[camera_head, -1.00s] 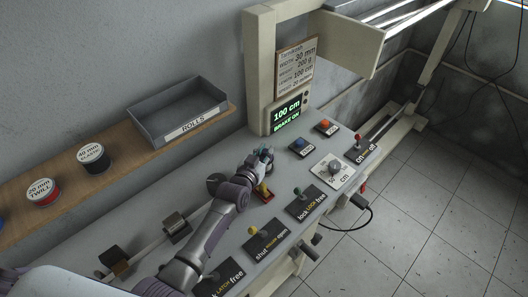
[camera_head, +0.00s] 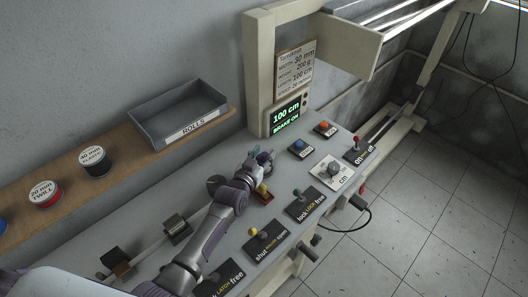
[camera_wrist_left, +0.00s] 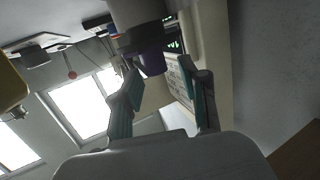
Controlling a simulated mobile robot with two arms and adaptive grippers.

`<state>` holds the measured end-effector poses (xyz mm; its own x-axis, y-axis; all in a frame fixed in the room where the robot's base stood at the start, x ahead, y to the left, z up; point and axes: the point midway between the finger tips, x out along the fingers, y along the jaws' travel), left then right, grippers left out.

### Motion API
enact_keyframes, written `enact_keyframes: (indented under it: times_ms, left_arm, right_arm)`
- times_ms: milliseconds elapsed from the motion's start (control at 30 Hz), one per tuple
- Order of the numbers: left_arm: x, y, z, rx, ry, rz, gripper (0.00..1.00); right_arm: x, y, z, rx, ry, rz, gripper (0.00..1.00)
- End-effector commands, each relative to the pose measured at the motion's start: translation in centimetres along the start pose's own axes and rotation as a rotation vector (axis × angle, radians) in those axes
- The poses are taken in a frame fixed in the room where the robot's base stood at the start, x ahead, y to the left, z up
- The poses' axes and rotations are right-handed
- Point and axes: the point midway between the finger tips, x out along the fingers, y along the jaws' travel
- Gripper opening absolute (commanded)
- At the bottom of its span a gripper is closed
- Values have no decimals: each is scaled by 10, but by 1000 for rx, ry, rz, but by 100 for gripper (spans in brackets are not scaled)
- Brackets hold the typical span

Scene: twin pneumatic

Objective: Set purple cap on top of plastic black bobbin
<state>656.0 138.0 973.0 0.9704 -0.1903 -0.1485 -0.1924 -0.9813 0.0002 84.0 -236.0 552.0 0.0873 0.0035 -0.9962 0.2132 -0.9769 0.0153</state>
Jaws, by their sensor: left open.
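A black roll labelled PLASTIC (camera_head: 96,167), which fits the plastic black bobbin, stands on the wooden shelf at the left. My left gripper (camera_head: 262,160) is over the grey machine top, near the display post and away from that roll. In the left wrist view its teal-padded fingers (camera_wrist_left: 160,70) are apart. A small purple piece (camera_wrist_left: 152,62), perhaps the purple cap, shows between and beyond the fingertips, against a dark and grey cylindrical part. I cannot tell whether the fingers touch it. In the head view I cannot make out the purple piece.
A grey ROLLS tray (camera_head: 180,112) and a red TWILL roll (camera_head: 45,194) stand on the shelf. The display post (camera_head: 259,75) rises behind the gripper. Several levers and buttons, including a yellow-knobbed lever (camera_head: 252,232), crowd the panel. A dark disc (camera_head: 214,183) is beside my wrist.

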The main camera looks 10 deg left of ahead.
Motion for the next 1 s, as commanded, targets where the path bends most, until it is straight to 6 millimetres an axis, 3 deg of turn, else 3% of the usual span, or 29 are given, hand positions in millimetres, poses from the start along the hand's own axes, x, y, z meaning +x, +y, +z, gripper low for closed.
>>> enact_keyframes:
  times_ms: [33,233,367,500,1000]
  left_arm:
    - [-13,0,-4,1,-8,0,44]
    - [-59,0,-6,2,-8,1,44]
    - [-84,0,-4,1,-7,1,44]
    - [-102,0,0,0,-4,1,44]
    - [-112,0,1,1,-3,0,44]
  right_arm:
    - [-16,1,-1,-1,-1,1,0]
    - [-50,3,-4,-1,-1,3,0]
    - [-64,3,-5,-2,0,3,0]
    - [-63,3,-5,-2,0,2,0]
    - [-64,-1,-7,1,3,-2,0]
